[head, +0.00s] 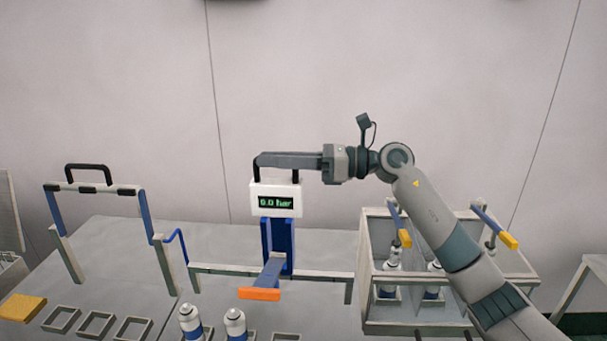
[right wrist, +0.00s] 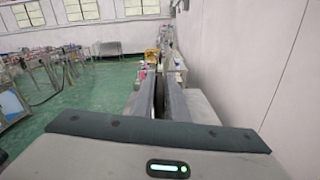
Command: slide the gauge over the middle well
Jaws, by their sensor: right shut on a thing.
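The gauge (head: 275,200) is a white box with a display reading 0.0 bar, on a blue upright (head: 278,245) at a grey rail (head: 222,270). A lever with an orange end (head: 259,294) juts forward below it. My right gripper (head: 262,160) reaches in from the right, shut on the handle on top of the gauge. Its two fingers also show close together in the right wrist view (right wrist: 158,100). Two blue-white cans stand in front of the rail, one (head: 190,322) left and one (head: 235,323) nearer the gauge. An empty well (head: 286,337) is partly cut off at the bottom edge. My left gripper is out of view.
A grey crate (head: 415,328) with several cans and yellow-ended blue handles stands right, partly behind my right arm. A frame with a black handle (head: 88,167) stands left, above several empty square wells (head: 97,323). A yellow block (head: 22,308) lies at far left.

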